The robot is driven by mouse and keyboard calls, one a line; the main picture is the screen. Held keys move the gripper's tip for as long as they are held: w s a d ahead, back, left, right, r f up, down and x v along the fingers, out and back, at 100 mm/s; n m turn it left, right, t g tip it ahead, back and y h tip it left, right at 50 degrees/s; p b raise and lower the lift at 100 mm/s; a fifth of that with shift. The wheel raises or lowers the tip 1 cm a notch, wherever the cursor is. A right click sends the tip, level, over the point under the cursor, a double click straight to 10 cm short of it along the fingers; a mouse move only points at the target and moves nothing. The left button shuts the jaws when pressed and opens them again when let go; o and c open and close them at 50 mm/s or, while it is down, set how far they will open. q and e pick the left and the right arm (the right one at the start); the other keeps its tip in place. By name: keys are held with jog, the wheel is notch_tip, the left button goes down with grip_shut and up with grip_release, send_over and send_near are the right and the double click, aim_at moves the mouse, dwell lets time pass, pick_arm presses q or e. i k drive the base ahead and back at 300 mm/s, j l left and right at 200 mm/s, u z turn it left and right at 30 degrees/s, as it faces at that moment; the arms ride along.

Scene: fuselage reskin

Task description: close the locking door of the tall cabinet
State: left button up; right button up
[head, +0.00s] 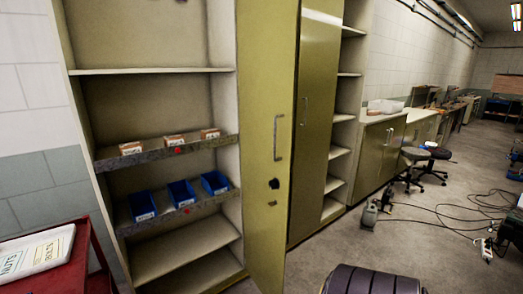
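The tall cabinet (225,105) stands at the left in the head view, with its shelf compartment exposed. Its olive-yellow door (262,60) stands open, swung outward at the right side of that compartment. The door carries a long vertical handle (277,138) and, below it, a dark round lock knob (273,184). Another olive panel with its own handle (304,111) shows behind the door.
Shelves hold small cartons (173,141) and blue bins (182,193). A dark ribbed object (372,281) is at the bottom. Cables (440,210) lie on the floor at right; bare floor (320,250) shows beside the door.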

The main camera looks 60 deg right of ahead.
aim_at(267, 31)
jog(key=l+z, duration=0.4)
jog(key=i+l+z, duration=0.1)
jog(key=z, duration=0.35)
jog(key=i+l+z, duration=0.2)
jog(key=z, duration=0.2)
jog(key=i+l+z, duration=0.15)
jog(key=z, duration=0.25)
